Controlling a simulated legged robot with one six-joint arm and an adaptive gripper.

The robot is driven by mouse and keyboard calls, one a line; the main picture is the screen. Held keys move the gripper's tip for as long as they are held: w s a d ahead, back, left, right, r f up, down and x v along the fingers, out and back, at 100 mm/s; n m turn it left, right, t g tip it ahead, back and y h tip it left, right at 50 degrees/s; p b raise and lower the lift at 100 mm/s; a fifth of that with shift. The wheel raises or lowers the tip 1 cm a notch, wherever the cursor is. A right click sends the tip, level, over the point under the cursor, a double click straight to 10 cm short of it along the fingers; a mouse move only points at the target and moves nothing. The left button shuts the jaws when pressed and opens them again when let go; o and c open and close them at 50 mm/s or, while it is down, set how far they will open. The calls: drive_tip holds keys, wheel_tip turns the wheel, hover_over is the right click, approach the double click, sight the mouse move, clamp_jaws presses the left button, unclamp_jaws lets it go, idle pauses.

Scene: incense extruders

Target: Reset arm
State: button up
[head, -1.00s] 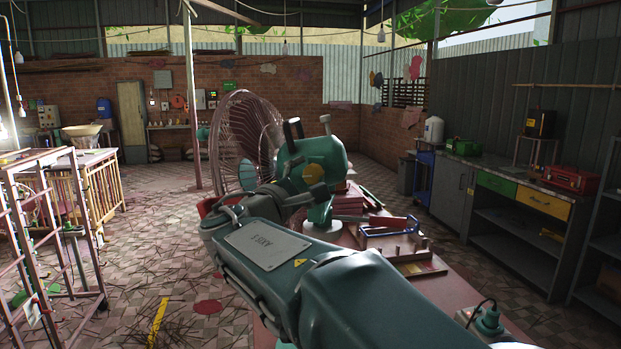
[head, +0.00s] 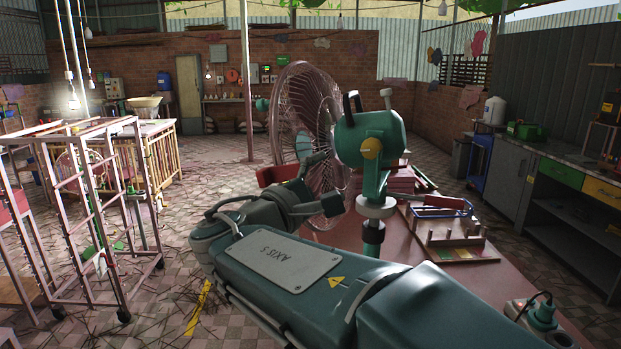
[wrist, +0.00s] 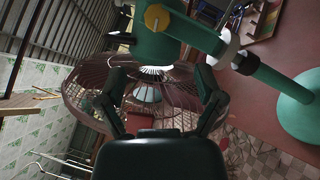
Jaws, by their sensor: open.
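My arm reaches from the lower right, and my gripper (head: 325,182) is at its far end, just left of the teal extruder (head: 368,135). The extruder has a yellow knob and stands on the red table (head: 425,280). In the wrist view my gripper (wrist: 161,82) has its two dark fingers spread wide with nothing between them. The extruder's teal body and yellow knob also show at the top of the wrist view (wrist: 155,45), tilted. The large fan (wrist: 85,90) lies behind the fingers there.
The large fan (head: 310,110) stands behind my gripper. A wooden rack (head: 455,232) and a power strip with a plug (head: 535,312) are on the table. Metal rack frames (head: 95,220) stand at left. A counter (head: 545,160) runs along the right. The tiled floor between holds scattered sticks.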

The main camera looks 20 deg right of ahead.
drive_tip(key=s+d+f+m+g+y, duration=0.45)
drive_tip(key=s+f+y, duration=0.25)
drive_tip(key=s+f, duration=0.5)
drive_tip(key=s+a+f+m+y, duration=0.3)
drive_tip(key=a+f+y, duration=0.1)
drive_tip(key=f+y, duration=0.1)
drive_tip(key=s+a+f+m+y, duration=0.3)
drive_tip(key=s+a+f+y, duration=0.1)
drive_tip(key=f, duration=0.4)
drive_tip(key=shift+s+a+y, duration=0.15)
drive_tip(key=shift+s+y, duration=0.15)
drive_tip(key=shift+y, duration=0.3)
